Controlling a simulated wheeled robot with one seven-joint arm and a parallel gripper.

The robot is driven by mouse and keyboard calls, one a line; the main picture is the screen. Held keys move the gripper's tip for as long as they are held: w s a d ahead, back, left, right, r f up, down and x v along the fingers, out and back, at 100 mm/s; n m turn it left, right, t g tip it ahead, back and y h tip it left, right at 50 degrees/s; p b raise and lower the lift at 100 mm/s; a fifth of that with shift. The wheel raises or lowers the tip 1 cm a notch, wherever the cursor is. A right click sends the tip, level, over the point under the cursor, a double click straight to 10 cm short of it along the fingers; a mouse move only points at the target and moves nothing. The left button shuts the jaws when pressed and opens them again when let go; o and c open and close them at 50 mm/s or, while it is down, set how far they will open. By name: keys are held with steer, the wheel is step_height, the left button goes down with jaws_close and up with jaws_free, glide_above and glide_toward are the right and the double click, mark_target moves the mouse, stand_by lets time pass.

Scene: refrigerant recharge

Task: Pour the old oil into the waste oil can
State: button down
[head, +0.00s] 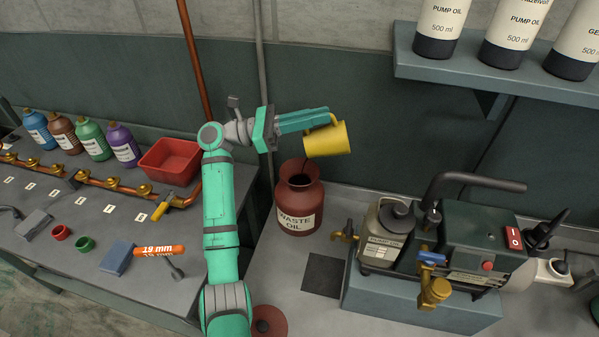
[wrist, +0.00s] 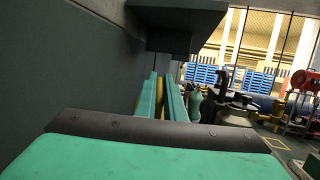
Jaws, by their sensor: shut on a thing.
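A yellow cup (head: 329,139) is held by my gripper (head: 318,120), which is shut on it. The cup is tipped, its mouth low on the left. A thin dark stream runs from it toward the open mouth of the red waste oil can (head: 299,210). The can stands upright on the bench, below and left of the cup. The cup's inside is hidden. In the wrist view the two green fingers (wrist: 161,97) close on a thin strip of yellow, and the can does not show.
A vacuum pump (head: 470,240) stands right of the can, with a brass valve in front. A shelf (head: 490,75) with pump oil bottles is at the upper right. A red tray (head: 170,158) and colored bottles are at left. A red lid (head: 268,322) lies at the front.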

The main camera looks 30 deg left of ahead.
mark_target(343, 125)
steer(key=a+h, duration=0.1)
steer(key=s+a+t+h, duration=0.1)
steer(key=s+a+h, duration=0.1)
steer(key=shift+a+f+t, duration=0.1)
steer(key=shift+a+t, duration=0.2)
steer(key=shift+t, duration=0.1)
stand_by(1.0)
